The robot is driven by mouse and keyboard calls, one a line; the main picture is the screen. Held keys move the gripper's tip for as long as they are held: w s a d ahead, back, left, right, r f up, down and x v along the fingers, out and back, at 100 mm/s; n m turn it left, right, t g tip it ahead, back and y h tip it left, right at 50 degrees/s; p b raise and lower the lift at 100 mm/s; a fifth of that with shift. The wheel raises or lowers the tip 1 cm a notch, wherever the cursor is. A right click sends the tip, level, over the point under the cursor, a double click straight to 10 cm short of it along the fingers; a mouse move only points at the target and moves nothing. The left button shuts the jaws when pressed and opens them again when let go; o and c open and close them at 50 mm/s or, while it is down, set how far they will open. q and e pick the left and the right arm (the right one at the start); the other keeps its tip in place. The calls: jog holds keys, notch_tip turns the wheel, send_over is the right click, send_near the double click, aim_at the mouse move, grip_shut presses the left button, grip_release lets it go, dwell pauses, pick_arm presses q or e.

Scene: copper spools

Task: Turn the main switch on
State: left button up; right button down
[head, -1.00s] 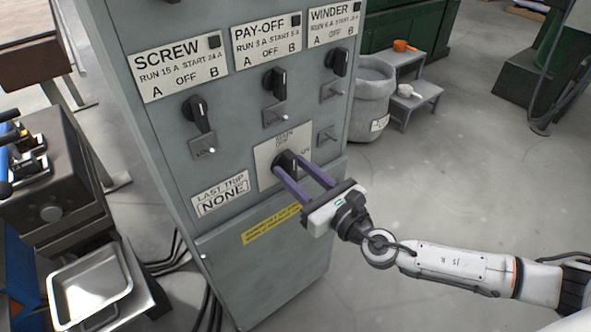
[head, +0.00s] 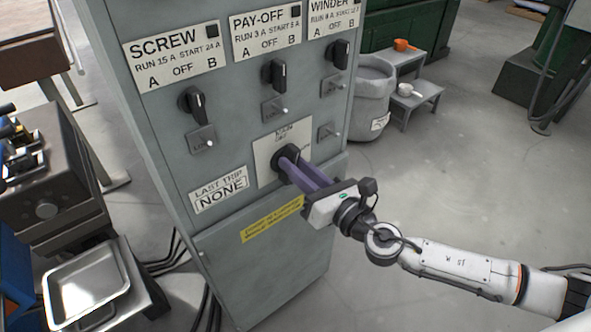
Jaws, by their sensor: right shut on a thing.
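The grey control cabinet (head: 212,160) stands in the middle of the head view. The main switch (head: 286,154) is a black rotary knob on a white plate (head: 263,160) low on the upper panel. My right gripper (head: 290,166) reaches in from the right with its purple fingers shut on this knob. The fingers and gripper hide much of the knob, so I cannot read its position. My left gripper is not in view.
Black knobs for SCREW (head: 194,103), PAY-OFF (head: 276,74) and WINDER (head: 340,54) sit above, each with a small toggle below. A metal tray (head: 47,295) is at lower left. A grey bin (head: 373,92) and step stool (head: 421,97) stand behind right.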

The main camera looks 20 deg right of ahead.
jog(key=m, duration=0.5)
jog(key=m+b, duration=0.1)
jog(key=m, duration=0.4)
jog(key=f+m, duration=0.1)
jog(key=m, duration=0.3)
jog(key=shift+w+d+m, duration=0.15)
jog(key=shift+d+m, duration=0.2)
jog(key=shift+m, duration=0.05)
dwell(0.4)
jog(key=c, duration=1.6)
grip_release()
jog(key=shift+c, duration=0.2)
jog(key=b+v, duration=0.1)
jog(key=v, duration=0.9)
jog(key=shift+s+b, duration=0.2)
jog(key=shift+b, duration=0.15)
jog(key=shift+r, duration=0.1)
